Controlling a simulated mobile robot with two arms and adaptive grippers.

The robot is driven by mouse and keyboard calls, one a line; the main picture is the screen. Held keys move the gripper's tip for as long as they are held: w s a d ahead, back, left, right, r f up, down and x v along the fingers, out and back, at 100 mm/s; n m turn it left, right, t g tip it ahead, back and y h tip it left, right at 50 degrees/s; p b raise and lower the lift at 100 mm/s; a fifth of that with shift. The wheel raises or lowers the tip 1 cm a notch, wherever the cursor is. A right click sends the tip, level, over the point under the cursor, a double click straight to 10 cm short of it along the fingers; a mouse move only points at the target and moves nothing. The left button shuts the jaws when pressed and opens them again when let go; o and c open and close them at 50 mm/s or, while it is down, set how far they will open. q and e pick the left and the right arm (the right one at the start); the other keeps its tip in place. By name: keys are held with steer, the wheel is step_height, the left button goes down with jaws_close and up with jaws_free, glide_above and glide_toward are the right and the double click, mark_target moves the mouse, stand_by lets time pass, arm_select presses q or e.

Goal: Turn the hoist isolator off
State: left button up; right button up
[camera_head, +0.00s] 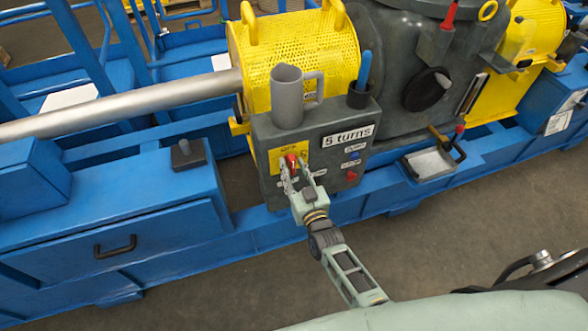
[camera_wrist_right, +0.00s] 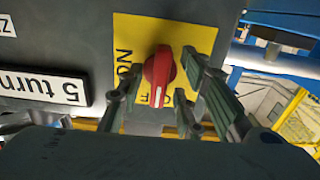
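The hoist isolator is a red rotary knob (camera_wrist_right: 158,76) on a yellow plate (camera_wrist_right: 136,32) on the front of a dark grey control box (camera_head: 262,132). In the right wrist view the word ON reads sideways left of the knob. The knob's white mark is at its lower end, beside partly hidden lettering. My right gripper (camera_head: 291,175) is at the plate, its fingers (camera_wrist_right: 165,100) spread either side of the knob. The fingers look open; contact with the knob cannot be told. In the head view the gripper partly covers the plate. My left gripper is not in view.
The box carries a "5 turns" sign (camera_head: 348,136), a blue button (camera_head: 355,156) and a red button (camera_head: 351,175). A grey mug (camera_head: 287,95) and a dark cup (camera_head: 359,95) stand on top. A small tray (camera_head: 428,163) sits right. Open floor lies in front.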

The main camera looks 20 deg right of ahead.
steer(key=shift+s, duration=0.1)
steer(key=s, duration=1.2)
steer(key=shift+d, duration=0.2)
steer(key=shift+w, duration=0.1)
